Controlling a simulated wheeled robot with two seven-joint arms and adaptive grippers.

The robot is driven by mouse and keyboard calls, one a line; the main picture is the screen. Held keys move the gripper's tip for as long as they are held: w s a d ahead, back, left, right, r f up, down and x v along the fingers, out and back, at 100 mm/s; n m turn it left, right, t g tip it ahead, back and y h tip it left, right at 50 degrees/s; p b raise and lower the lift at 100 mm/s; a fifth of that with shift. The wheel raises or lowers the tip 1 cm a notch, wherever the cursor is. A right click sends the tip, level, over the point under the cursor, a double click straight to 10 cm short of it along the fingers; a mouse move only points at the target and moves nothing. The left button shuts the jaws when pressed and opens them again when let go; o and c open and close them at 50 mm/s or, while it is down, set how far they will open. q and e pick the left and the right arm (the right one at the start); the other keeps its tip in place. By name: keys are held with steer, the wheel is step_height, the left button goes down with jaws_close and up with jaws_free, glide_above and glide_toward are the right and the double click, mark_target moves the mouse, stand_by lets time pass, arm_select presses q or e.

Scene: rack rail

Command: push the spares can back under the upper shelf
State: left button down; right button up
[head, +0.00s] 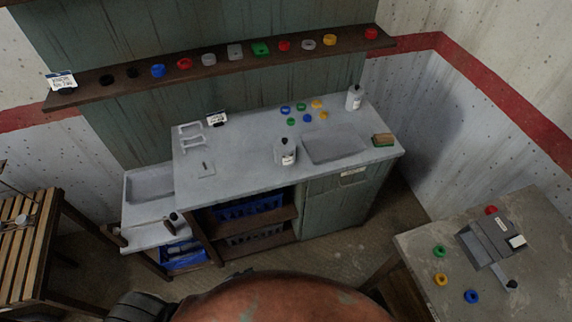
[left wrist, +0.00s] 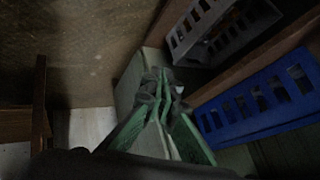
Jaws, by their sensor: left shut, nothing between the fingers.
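I cannot pick out the spares can for certain in either view. In the head view a white labelled bottle (head: 287,152) stands at the bench's front edge and another bottle (head: 355,97) at its back right. A small grey cylinder (head: 22,220) is on the slatted table at far left. The long upper shelf (head: 215,68) carries a row of coloured rings and blocks. In the left wrist view my left gripper (left wrist: 160,82) has green fingers, shut and empty, apart from the crates beyond. I cannot make out its fingers in the head view. My right gripper is not in view.
The grey bench (head: 240,165) has an open bay with a blue crate (head: 250,207) above a grey crate (head: 255,234). The blue crate (left wrist: 255,105) and grey crate (left wrist: 215,28) also show in the left wrist view. A side table (head: 540,225) stands at right. Floor before the bench is open.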

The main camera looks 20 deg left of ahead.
arm_select(q)
steer(key=w+d+r+m+t+h, duration=0.1)
steer(key=w+d+r+m+t, duration=0.1)
steer(key=w+r, duration=0.55)
steer(key=w+d+r+m+t, duration=0.25)
steer(key=w+r, duration=0.35)
steer(key=r, duration=0.3)
steer(key=m+t+h, duration=0.2)
steer(key=m+t, duration=0.3)
steer(key=m, duration=0.2)
glide_toward(291, 158)
steer(key=s+d, duration=0.1)
steer(key=s, duration=0.7)
steer(key=shift+w+a+p+x, duration=0.15)
steer(key=shift+a+x, duration=0.25)
steer(key=shift+x, duration=1.7)
steer(key=shift+a+p+x, duration=0.3)
steer(key=shift+a+x, duration=0.1)
steer(key=shift+x, duration=1.7)
steer(key=shift+w+a+p+x, duration=0.15)
steer(key=shift+a+x, duration=0.3)
steer(key=shift+x, duration=1.65)
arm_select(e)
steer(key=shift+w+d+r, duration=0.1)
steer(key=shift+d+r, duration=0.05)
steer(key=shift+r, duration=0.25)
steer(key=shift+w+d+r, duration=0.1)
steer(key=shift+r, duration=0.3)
